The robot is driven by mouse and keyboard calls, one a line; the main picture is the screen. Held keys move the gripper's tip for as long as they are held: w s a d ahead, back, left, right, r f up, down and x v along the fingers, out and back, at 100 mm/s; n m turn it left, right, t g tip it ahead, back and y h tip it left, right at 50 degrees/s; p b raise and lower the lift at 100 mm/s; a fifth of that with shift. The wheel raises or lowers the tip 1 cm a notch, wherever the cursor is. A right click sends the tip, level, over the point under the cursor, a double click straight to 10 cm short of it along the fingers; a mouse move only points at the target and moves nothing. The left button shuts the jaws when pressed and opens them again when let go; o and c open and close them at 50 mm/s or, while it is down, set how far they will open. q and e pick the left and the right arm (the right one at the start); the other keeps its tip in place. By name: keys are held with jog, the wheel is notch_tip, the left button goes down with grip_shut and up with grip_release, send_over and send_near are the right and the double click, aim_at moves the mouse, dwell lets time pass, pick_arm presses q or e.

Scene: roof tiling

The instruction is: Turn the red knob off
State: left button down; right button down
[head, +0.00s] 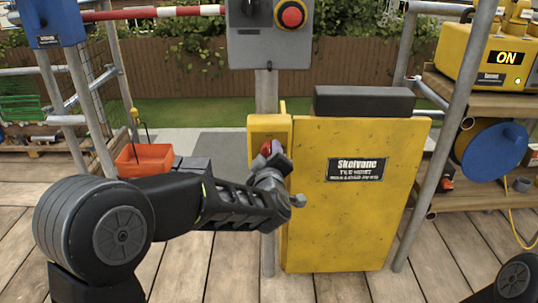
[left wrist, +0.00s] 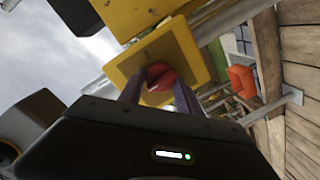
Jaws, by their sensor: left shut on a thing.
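The red knob (head: 266,148) sits on a small yellow box (head: 256,128) at the left side of the yellow Skelvane cabinet (head: 380,215). In the left wrist view the red knob (left wrist: 160,76) lies between the two fingers, in front of the yellow plate (left wrist: 192,50). My left gripper (head: 272,160) reaches in from the left and is shut on the red knob, partly hiding it. The knob's exact turn angle cannot be read. Of my right arm, only a dark rounded part shows at the lower right corner; its gripper is out of view.
A grey panel (head: 258,45) with a red button (head: 292,14) stands above the cabinet. A yellow unit (head: 485,50) showing ON is on the right shelf, above a blue reel (head: 495,150). An orange bin (head: 145,160) stands at left. Scaffold poles flank the cabinet.

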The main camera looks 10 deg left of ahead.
pick_arm(q)
jog(key=c, duration=0.8)
grip_release()
jog(key=shift+c, duration=0.2)
jog(key=f+p+v, duration=0.1)
jog(key=p+v, duration=0.1)
jog(key=v, duration=0.5)
jog(key=shift+s+r, duration=0.4)
jog(key=shift+r, duration=0.1)
jog(key=shift+d, duration=0.15)
